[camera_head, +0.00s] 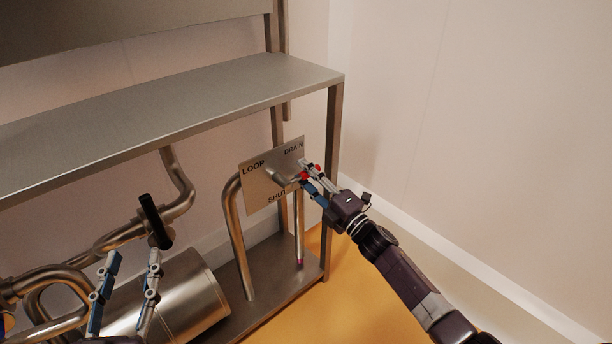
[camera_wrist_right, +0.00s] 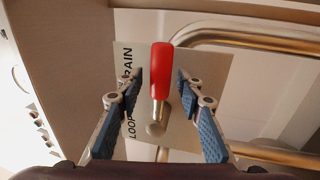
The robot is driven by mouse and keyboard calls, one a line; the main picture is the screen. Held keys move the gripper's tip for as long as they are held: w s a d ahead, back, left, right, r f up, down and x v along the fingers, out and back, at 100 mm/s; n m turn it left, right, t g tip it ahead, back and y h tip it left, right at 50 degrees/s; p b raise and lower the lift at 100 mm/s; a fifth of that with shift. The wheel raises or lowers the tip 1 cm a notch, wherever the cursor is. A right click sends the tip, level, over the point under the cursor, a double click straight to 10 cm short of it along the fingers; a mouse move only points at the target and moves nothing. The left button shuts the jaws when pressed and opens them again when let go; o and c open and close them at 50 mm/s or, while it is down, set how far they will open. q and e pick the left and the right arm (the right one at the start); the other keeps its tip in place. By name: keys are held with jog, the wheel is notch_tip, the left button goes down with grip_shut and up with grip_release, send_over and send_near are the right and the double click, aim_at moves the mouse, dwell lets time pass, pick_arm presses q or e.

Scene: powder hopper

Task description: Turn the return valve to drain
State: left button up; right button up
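The return valve's plate (camera_head: 262,178) carries the labels LOOP at upper left, DRAIN at upper right and SHUT at the bottom. Its red-gripped handle (camera_wrist_right: 161,70) sticks out from the hub toward the plate's right side in the head view, below the DRAIN label; I cannot tell its exact setting. My right gripper (camera_head: 309,172) is at the handle. In the right wrist view its open fingers (camera_wrist_right: 160,75) stand on either side of the red grip, with a visible gap on both sides. My left gripper (camera_head: 134,257) is open at the lower left, away from this valve.
A black handle (camera_head: 154,218) on steel piping stands just beyond my left gripper. A steel cylinder (camera_head: 190,292) lies on the lower shelf. The steel shelf (camera_head: 180,100) runs above the valve, with a frame post (camera_head: 332,180) beside the plate. Orange floor (camera_head: 340,305) at right is clear.

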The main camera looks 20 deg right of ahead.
jog(key=shift+s, duration=0.1)
jog(key=v, duration=1.1)
jog(key=shift+s+d, duration=0.2)
jog(key=shift+s, duration=0.15)
jog(key=shift+f, duration=0.1)
